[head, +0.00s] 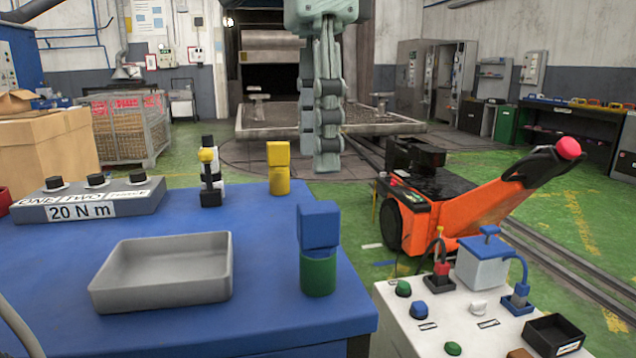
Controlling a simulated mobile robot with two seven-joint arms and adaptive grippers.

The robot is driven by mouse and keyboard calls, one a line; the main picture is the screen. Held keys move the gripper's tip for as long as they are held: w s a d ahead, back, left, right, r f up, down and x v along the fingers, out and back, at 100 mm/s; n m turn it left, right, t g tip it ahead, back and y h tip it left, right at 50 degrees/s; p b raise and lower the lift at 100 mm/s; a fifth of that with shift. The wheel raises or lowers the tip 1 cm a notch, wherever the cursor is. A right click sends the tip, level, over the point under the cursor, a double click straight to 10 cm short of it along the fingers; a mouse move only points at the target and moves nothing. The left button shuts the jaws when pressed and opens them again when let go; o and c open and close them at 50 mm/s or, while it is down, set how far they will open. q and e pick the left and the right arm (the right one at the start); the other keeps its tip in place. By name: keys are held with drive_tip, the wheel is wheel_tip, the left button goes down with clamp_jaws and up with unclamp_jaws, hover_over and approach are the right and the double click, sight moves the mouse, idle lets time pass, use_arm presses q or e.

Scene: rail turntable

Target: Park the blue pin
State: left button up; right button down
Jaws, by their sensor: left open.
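Several blue parts are on or at the white panel (400,335) at the lower right. A round blue knob-like piece (418,309) sits at its left side. A blue plug (520,297) with a blue cable stands in a dark blue base at the right. A grey-blue box (482,264) with a blue T-shaped top (490,236) stands between. I cannot tell which of these is the blue pin. My left gripper (321,155) hangs pointing down at upper centre, open, with nothing visible in it, apart from the panel. My right gripper is out of view.
The blue table (200,335) holds a grey tray (160,272), a blue block (318,225) on a green cylinder (318,275), yellow blocks (279,168) and a "20 N m" box (90,200). A black tray (553,335) is on the panel. An orange truck (480,205) stands behind.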

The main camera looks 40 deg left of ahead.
use_arm(q)
drive_tip(key=shift+r, duration=2.15)
